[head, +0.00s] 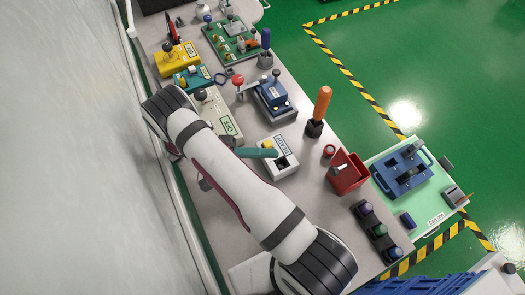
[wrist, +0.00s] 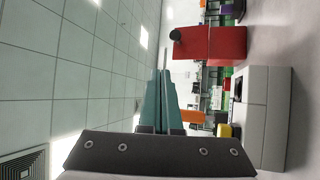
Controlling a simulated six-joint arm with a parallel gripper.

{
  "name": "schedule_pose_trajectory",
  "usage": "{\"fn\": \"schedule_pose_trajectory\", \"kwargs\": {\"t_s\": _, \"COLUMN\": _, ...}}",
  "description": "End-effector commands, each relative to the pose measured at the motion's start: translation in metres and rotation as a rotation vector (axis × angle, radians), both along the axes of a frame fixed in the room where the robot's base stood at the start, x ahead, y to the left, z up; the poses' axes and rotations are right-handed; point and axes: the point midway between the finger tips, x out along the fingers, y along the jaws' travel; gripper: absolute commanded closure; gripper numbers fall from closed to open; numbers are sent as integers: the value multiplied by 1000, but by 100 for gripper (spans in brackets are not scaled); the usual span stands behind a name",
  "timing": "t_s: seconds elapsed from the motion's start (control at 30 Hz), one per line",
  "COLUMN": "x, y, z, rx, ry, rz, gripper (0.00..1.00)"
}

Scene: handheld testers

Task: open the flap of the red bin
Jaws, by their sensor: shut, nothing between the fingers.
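The red bin (head: 347,183) stands on the right part of the bench in the head view, with a pale piece at its top. It also shows in the wrist view (wrist: 226,43), where the picture is turned sideways. How its flap stands is too small to tell. My gripper (head: 276,154) has teal fingers and is shut and empty. In the head view it appears over the white READY box, left of the bin and apart from it. In the wrist view the closed fingers (wrist: 160,74) point ahead, with the bin up and to their right.
A small red-topped piece (head: 329,150) and an orange-handled tool (head: 321,104) stand behind the bin. A dark button box (head: 377,232) is in front of it. A green tray (head: 432,205) with a blue device lies to the right. The white READY box (head: 286,165) is below my gripper.

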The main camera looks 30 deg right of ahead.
Motion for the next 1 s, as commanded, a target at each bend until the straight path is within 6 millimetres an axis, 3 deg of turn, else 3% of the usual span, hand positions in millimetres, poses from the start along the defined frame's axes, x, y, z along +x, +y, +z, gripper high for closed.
{"fn": "schedule_pose_trajectory", "kwargs": {"t_s": 0.2, "x": 0, "y": -21, "z": 0, "rx": 0, "ry": -1, "rz": -2, "gripper": 100}}
{"fn": "schedule_pose_trajectory", "kwargs": {"t_s": 0.57, "x": 0, "y": -25, "z": 0, "rx": 0, "ry": 0, "rz": -1, "gripper": 100}}
{"fn": "schedule_pose_trajectory", "kwargs": {"t_s": 0.87, "x": -3, "y": -52, "z": -1, "rx": -2, "ry": 8, "rz": -8, "gripper": 100}}
{"fn": "schedule_pose_trajectory", "kwargs": {"t_s": 1.0, "x": -3, "y": -56, "z": 6, "rx": -4, "ry": 9, "rz": -7, "gripper": 100}}
